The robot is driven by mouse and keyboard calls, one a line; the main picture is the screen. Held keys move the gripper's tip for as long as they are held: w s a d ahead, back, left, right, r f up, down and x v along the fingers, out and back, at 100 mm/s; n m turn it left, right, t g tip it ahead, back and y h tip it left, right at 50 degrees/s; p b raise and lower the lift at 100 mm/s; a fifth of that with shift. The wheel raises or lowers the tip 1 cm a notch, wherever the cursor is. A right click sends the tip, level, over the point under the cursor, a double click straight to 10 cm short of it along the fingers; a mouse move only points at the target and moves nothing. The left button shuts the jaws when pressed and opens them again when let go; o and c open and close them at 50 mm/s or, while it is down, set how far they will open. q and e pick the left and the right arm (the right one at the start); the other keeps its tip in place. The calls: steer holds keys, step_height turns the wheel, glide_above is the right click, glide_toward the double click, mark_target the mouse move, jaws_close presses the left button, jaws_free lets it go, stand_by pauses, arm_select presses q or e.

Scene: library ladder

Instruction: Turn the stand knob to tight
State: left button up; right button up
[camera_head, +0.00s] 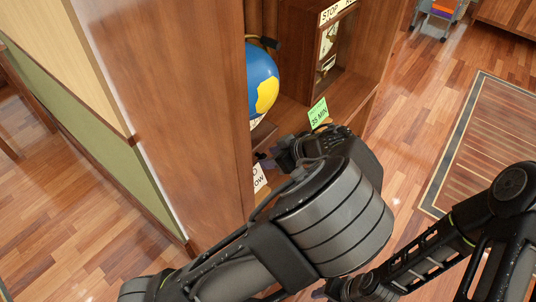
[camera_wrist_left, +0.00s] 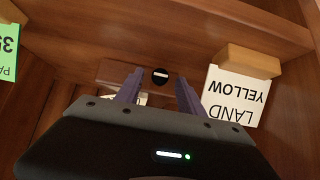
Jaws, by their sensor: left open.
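The stand knob (camera_wrist_left: 160,76) is a small dark disc with a white horizontal mark, on a wooden block in the left wrist view. My left gripper (camera_wrist_left: 160,88) is open, its two purple fingers on either side of the knob in the picture. I cannot tell whether they touch it. In the head view my left gripper (camera_head: 268,160) reaches into the shelf below the blue and yellow globe (camera_head: 262,82); the knob is hidden there. My right arm (camera_head: 440,250) is at the lower right, and its gripper end is unclear.
A white LAND YELLOW card (camera_wrist_left: 235,97) in a wooden holder (camera_wrist_left: 249,62) is right of the knob. A green card (camera_wrist_left: 8,52) is at the left edge. A tall wooden panel (camera_head: 190,100) stands left of my left gripper. A rug (camera_head: 490,150) lies on the floor at right.

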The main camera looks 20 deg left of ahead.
arm_select(q)
steer(key=shift+w+a+f, duration=0.1)
steer(key=shift+a+f, duration=0.3)
steer(key=shift+f, duration=0.05)
jaws_close()
stand_by(0.3)
